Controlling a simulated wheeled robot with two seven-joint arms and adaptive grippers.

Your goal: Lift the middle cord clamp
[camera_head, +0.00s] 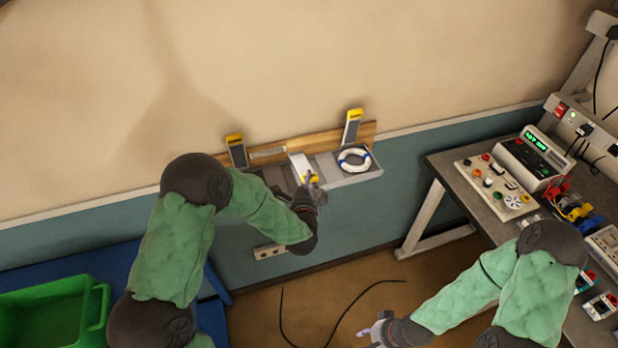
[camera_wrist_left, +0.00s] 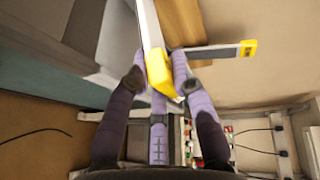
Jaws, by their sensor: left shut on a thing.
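The middle cord clamp (camera_head: 301,163) is a white lever with a yellow tip. It slopes down from the wooden wall rail toward me, its tip low. In the left wrist view the white lever (camera_wrist_left: 151,28) runs up between my fingers. My left gripper (camera_head: 311,183) is shut on its yellow end; the fingers (camera_wrist_left: 160,80) press on both sides of it. The left clamp (camera_head: 237,152) and right clamp (camera_head: 352,128) stand raised against the wall, yellow ends up. My right gripper (camera_head: 374,328) is open and empty, low over the floor, away from the clamps.
A grey shelf (camera_head: 352,181) under the rail (camera_head: 268,152) holds a blue and white ring (camera_head: 354,159). A workbench (camera_head: 447,173) with instruments stands at right. A green bin (camera_head: 50,315) is at lower left. A black cord (camera_head: 350,304) lies on the floor.

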